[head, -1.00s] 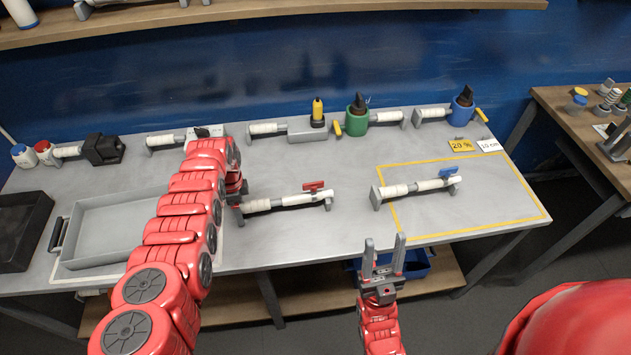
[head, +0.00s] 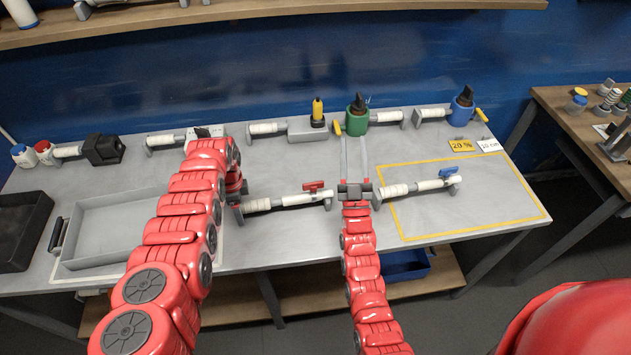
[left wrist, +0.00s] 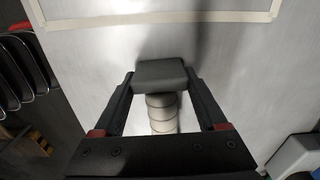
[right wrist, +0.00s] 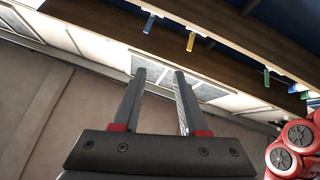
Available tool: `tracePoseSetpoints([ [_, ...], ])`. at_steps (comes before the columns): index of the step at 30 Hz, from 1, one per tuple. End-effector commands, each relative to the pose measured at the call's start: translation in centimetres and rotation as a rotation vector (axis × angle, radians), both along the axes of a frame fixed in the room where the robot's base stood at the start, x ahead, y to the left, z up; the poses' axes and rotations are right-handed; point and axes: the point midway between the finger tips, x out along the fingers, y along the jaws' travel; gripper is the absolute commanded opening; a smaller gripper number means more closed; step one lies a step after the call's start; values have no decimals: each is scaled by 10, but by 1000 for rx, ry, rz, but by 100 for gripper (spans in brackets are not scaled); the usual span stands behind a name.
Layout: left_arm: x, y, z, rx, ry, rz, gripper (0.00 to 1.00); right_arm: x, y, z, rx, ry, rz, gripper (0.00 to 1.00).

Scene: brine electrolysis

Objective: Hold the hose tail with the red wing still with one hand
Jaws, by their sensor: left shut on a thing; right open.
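The hose tail with the red wing (head: 290,201) lies left of the table's middle, a whitish ribbed tube on grey end supports with a red wing (head: 313,186) on top. My left gripper (head: 238,208) is at its left end. In the left wrist view the fingers (left wrist: 160,85) are shut on a grey end block (left wrist: 160,73), with the ribbed tube (left wrist: 161,112) below it. My right gripper (head: 354,140) is open and empty, between the red-wing and blue-wing pieces in the picture. In the right wrist view nothing is between its fingers (right wrist: 160,75).
A hose tail with a blue wing (head: 425,187) lies at the yellow-outlined area (head: 470,232). A green holder (head: 356,122) and a blue holder (head: 461,113) stand along the back. A grey tray (head: 110,255) and a black tray (head: 20,235) are at left.

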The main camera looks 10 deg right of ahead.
Motion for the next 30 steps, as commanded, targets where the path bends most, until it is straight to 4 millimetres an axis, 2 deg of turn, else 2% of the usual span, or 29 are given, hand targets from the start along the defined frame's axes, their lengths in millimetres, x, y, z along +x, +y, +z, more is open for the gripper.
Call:
tracePoseSetpoints([
  [1, 0, 0, 0, 0, 0, 0, 0, 26, 0, -3, -10, 62, -13, 42],
  [3, 0, 0, 0, 0, 0, 0, 0, 62, 3, -16, -36, 179, -29, 42],
  [9, 0, 0, 0, 0, 0, 0, 0, 158, 26, -54, -160, 555, -15, 42],
  [12, 0, 0, 0, 0, 0, 0, 0, 190, 45, -72, -255, 742, 29, 42],
  [15, 0, 0, 0, 0, 0, 0, 0, 210, 66, -86, -373, 920, 88, 42],
  [18, 0, 0, 0, 0, 0, 0, 0, 217, 87, -94, -509, 1083, 164, 42],
  [23, 0, 0, 0, 0, 0, 0, 0, 201, 111, -99, -764, 1327, 309, 42],
  [26, 0, 0, 0, 0, 0, 0, 0, 175, 117, -97, -939, 1474, 411, 42],
  [30, 0, 0, 0, 0, 0, 0, 0, 131, 113, -82, -1170, 1649, 549, 42],
])
